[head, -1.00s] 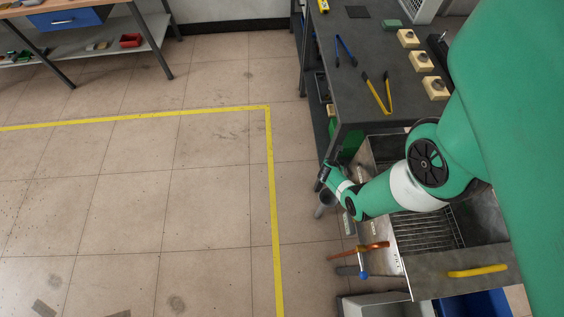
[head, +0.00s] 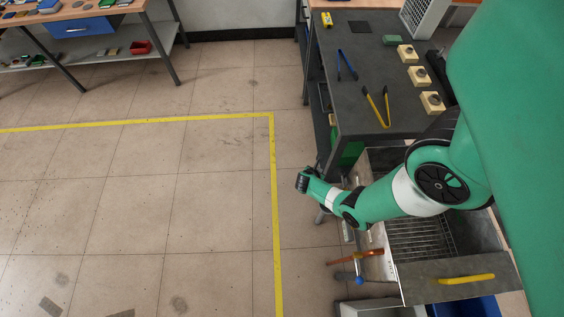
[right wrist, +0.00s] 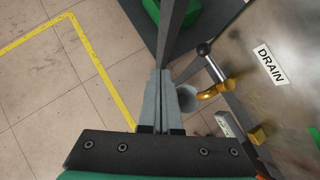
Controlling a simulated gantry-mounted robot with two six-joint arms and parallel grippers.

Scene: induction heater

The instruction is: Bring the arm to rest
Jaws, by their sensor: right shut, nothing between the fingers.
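My right arm comes in from the right in the head view, green and white, reaching left past the metal tank (head: 377,238). My right gripper (head: 303,182) is at its end, over the floor just left of the tank and bench, small and partly hidden by the wrist. In the right wrist view the gripper fingers (right wrist: 162,88) are pressed together with nothing between them. They point towards a dark bench leg and the floor. My left gripper does not show.
The dark bench (head: 365,85) holds yellow tongs (head: 377,107), blue tongs (head: 346,66) and several pale blocks. The tank has a brass drain valve (right wrist: 214,90) beside a DRAIN label (right wrist: 270,64). A blue bin (head: 470,308) is below. Open floor (head: 130,220) lies left.

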